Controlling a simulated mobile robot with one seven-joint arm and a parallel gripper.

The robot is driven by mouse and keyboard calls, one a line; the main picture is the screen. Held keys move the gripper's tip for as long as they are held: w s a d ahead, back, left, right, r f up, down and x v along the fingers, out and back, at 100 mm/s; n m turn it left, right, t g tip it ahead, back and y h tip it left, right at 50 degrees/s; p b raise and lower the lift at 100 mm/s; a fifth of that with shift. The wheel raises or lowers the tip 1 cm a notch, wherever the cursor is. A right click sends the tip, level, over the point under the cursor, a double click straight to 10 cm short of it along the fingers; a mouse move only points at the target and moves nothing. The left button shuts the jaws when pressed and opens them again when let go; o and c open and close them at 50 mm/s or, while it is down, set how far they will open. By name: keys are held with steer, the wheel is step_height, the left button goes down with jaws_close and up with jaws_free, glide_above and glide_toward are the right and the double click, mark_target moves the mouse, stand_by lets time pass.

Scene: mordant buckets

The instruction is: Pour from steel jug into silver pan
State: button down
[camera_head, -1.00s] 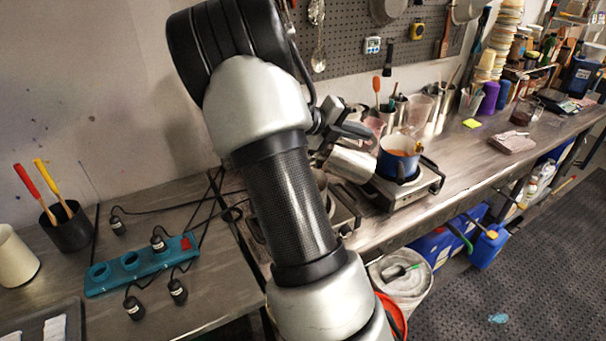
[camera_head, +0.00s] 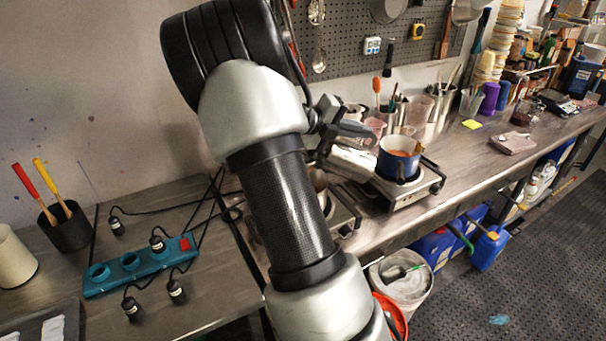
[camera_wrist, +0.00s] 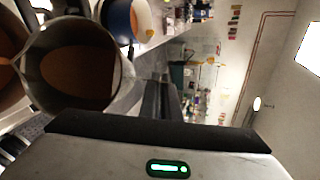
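The steel jug (camera_head: 352,164) hangs tilted in the air over the hot plates, its mouth toward the left in the head view. My gripper (camera_head: 345,131) is shut on it at the handle side. The wrist view looks into the jug (camera_wrist: 118,85), where brown liquid shows; my gripper's dark fingers (camera_wrist: 160,100) are beside it. The silver pan (camera_head: 320,180) is on the near hot plate, mostly hidden behind my arm. A rim with brown contents at the left edge of the wrist view seems to be this pan (camera_wrist: 12,45). I cannot make out a stream between them.
A blue pot (camera_head: 396,164) with orange contents stands on the right hot plate (camera_head: 408,190), close to the jug. Cups and tools (camera_head: 400,110) stand behind. A teal power strip (camera_head: 140,266) with cables lies left. A white bucket (camera_head: 402,285) stands below the counter edge.

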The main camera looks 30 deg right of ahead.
steer(key=shift+w+a+r+h+b, duration=0.5)
steer(key=shift+a+r+b, duration=0.2)
steer(key=shift+b, duration=0.5)
stand_by(1.3)
steer(key=shift+w+a+r+n+g+h+p, duration=0.3)
steer(key=shift+w+a+g+h+p, duration=0.1)
steer(key=shift+a+p, duration=0.35)
stand_by(0.7)
steer(key=shift+d, duration=0.1)
